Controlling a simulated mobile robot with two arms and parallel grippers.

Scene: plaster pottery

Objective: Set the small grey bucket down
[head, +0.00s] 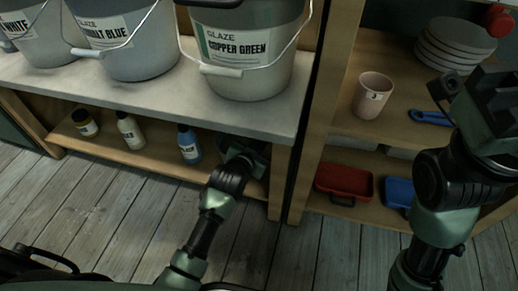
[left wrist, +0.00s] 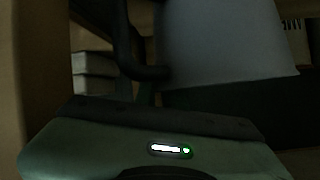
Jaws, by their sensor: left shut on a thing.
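In the head view my left gripper (head: 245,155) reaches under the front edge of the grey counter, into the lower shelf space to the right of the blue bottle. In the left wrist view a pale grey tapered surface, which looks like the small grey bucket (left wrist: 225,45), stands close in front of the dark fingers. My left gripper is shut on it; the exact grip is dark and hard to see. The head view does not clearly show the bucket, and whether its base touches the shelf cannot be told. My right gripper (head: 490,110) is at the right, in front of the other shelf unit; its fingertips are unclear.
Large glaze buckets, including a copper green one (head: 243,50), stand on the counter (head: 150,95). Small bottles, one blue (head: 189,143), stand on the lower shelf (head: 150,160). The right unit holds a pink cup (head: 373,95), stacked plates (head: 455,45), a red tray (head: 343,182) and a blue tray (head: 399,192).

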